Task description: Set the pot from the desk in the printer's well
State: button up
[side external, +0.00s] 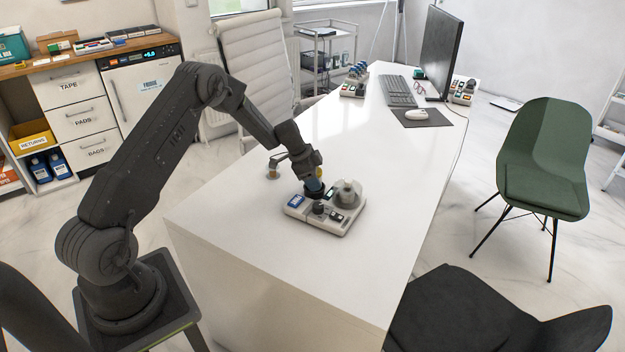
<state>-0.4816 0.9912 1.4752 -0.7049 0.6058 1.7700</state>
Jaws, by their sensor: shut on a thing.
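The printer (340,222) is a low pale grey unit on the near part of the white desk (250,200). It has a blue panel at its left, a dark round part at its front and a rounded grey part at its back right. My gripper (313,180) points down over the printer's back left part. It is shut on a small dark thing with some blue, which looks like the pot (315,189). The fingers and the printer hide much of it. I cannot tell whether the pot touches the printer or hangs just above it. The well is not clearly visible.
A small brownish item (272,173) is behind the printer, left of my gripper. A keyboard (398,91), mouse (416,114), monitor (441,52) and two small units stand at the desk's far end. Bare desk lies between. A green chair (543,160) stands to the right.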

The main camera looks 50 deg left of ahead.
jog(key=shift+s+d+f, duration=0.1)
jog(key=shift+s+f, duration=0.15)
jog(key=shift+f, duration=0.35)
jog(key=shift+s+d+f, duration=0.1)
jog(key=shift+s+f, duration=0.15)
jog(key=shift+f, duration=0.3)
jog(key=shift+s+d+f, duration=0.1)
jog(key=shift+s+f, duration=0.15)
jog(key=shift+f, duration=0.35)
jog(key=o, duration=1)
jog(key=shift+c, duration=0.4)
jog(key=shift+o, duration=0.6)
jog(key=shift+w+r+g, duration=0.15)
jog(key=shift+r+g, duration=0.15)
jog(key=shift+r, duration=0.55)
jog(key=c, duration=0.4)
jog(key=shift+o, duration=0.5)
jog(key=shift+r, duration=0.45)
jog(key=o, duration=0.3)
jog(key=shift+r, duration=0.55)
jog(key=shift+o, duration=0.2)
jog(key=shift+w+a+r, duration=0.1)
jog(key=shift+a+r, duration=0.05)
jog(key=shift+r, duration=1.7)
